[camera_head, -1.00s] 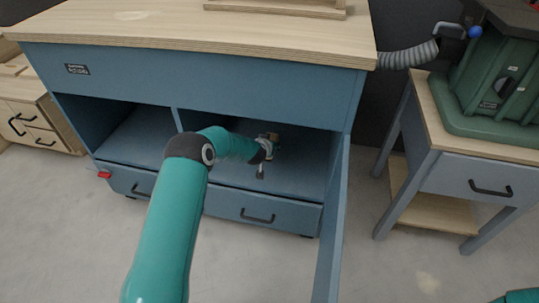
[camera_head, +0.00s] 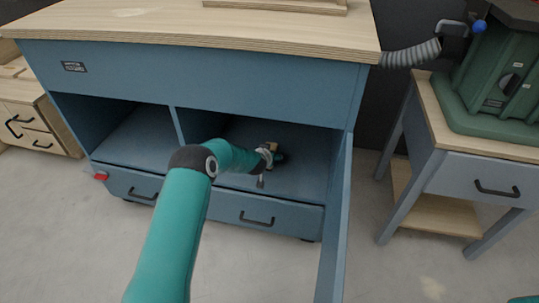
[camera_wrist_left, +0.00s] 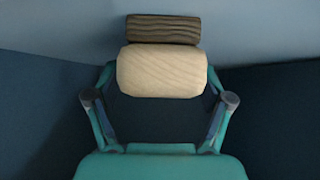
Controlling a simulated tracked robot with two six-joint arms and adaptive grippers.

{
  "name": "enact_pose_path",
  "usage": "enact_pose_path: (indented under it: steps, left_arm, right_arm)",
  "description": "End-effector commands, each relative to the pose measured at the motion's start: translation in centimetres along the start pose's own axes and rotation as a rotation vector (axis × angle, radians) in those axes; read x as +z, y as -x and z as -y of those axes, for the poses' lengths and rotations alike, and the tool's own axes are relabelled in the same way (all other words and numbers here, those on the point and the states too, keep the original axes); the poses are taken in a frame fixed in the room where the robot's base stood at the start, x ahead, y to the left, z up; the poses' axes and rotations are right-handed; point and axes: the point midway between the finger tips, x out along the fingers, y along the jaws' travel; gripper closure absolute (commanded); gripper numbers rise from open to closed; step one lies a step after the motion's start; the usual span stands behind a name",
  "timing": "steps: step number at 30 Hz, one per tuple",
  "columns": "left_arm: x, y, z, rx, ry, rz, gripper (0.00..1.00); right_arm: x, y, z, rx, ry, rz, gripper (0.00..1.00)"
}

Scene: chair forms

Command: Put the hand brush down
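My left arm reaches into the right open compartment of the blue cabinet (camera_head: 300,188). My left gripper (camera_head: 268,156) is low in that compartment, near its floor. In the wrist view the left gripper (camera_wrist_left: 162,78) has its fingers at both sides of the hand brush (camera_wrist_left: 162,72), a pale wooden block with a dark brown grained strip beyond it. The fingers look shut on the block's sides. In the head view the brush (camera_head: 272,147) is tiny and partly hidden by the gripper. I cannot tell whether it touches the compartment floor. My right gripper is out of view.
A divider (camera_head: 178,128) stands left of the gripper, and an open door (camera_head: 335,225) juts forward on the right. The wooden worktop (camera_head: 200,32) overhangs above. The compartment floor around the gripper looks clear. A side table (camera_head: 440,170) with a green machine (camera_head: 495,95) stands right.

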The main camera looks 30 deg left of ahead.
Motion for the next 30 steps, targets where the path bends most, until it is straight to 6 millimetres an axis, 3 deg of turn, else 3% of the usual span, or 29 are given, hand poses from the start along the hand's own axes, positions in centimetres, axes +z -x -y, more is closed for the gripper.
enact_pose_path:
  steps: [9,14,30]
  left_arm:
    - [-0.1,0.2,0.0,0.000,0.000,0.000,0.19]
    - [-0.2,1.3,0.0,0.000,-0.001,0.001,0.19]
    - [-0.3,10.3,0.0,0.001,-0.001,0.000,0.19]
  right_arm:
    - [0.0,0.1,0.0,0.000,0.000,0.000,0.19]
    - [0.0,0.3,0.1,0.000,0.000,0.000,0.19]
    - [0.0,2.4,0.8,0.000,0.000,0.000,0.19]
